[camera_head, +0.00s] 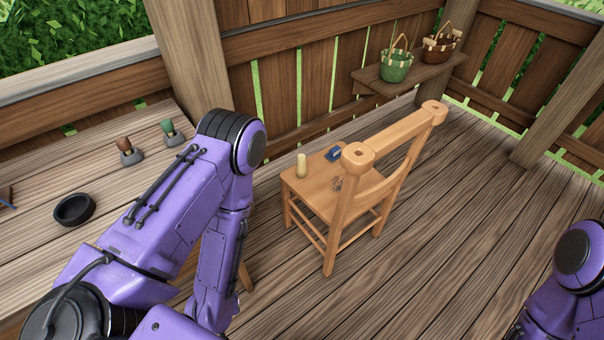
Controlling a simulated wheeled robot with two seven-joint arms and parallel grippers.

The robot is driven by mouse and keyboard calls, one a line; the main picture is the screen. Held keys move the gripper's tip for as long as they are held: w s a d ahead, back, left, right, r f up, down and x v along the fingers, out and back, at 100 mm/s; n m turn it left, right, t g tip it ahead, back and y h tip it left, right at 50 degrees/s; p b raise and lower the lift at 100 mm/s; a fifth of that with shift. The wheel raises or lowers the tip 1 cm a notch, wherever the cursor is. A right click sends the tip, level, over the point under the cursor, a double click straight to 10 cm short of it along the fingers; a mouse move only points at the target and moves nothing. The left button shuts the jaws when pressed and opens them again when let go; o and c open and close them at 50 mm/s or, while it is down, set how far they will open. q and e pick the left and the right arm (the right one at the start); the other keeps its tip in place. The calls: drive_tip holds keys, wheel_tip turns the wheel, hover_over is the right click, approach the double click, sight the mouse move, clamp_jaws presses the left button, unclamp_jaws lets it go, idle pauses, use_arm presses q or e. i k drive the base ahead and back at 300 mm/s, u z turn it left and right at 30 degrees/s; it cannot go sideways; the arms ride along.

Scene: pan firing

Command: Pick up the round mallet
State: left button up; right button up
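No thing in view is clearly a round mallet. A pale, upright, rounded cylinder (300,165) stands on the left of the wooden chair's seat (318,190); I cannot tell if it is a mallet. On the table at the left, a brown-topped piece (126,149) and a green-topped piece (170,131) stand on grey bases. My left arm comes in over the table and bends down in front of the chair; its gripper is out of view. My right arm shows only at the lower right corner; its gripper is out of view.
A small blue object (333,154) lies on the seat. A black bowl (74,209) sits on the table (30,245). A green basket (396,67) and a brown basket (440,46) stand on a wall shelf (408,77). The deck right of the chair is clear.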

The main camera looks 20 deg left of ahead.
sight(301, 167)
drive_tip(key=z, duration=0.1)
drive_tip(key=i, duration=1.3)
drive_tip(key=u, duration=0.55)
